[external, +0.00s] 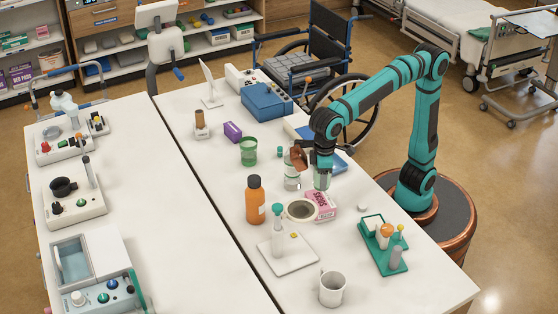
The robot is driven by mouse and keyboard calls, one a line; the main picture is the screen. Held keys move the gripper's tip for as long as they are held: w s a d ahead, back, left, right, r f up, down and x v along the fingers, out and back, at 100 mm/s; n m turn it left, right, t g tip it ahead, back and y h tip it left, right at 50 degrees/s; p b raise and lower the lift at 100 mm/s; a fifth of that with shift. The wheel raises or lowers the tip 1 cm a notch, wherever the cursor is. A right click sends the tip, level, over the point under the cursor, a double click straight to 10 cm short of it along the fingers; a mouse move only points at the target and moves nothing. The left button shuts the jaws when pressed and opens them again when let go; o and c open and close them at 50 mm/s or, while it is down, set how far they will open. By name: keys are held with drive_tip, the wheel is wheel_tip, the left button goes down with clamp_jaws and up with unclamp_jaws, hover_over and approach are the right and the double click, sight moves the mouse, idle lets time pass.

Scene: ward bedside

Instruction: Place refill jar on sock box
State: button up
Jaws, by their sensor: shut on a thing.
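My gripper (323,163) points down over the right table and is shut on a small pale green jar (322,179), which looks like the refill jar. The gripper hides the top of the jar. A pink box (321,204) with lettering, which looks like the sock box, lies on the table just below the jar in the picture. I cannot tell from this angle whether the jar touches the box or hangs above it.
A round tape-like ring (301,210) sits against the box's left side. A clear labelled jar (292,182) stands left of my gripper. An orange bottle (255,200), a green cup (248,152) and a green rack (383,246) stand nearby.

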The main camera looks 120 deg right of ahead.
drive_tip(key=shift+f, duration=2.7)
drive_tip(key=shift+f, duration=0.15)
drive_tip(key=o, duration=1.3)
drive_tip(key=shift+c, duration=0.2)
wheel_tip(320, 180, up, 12)
drive_tip(key=shift+r, duration=0.15)
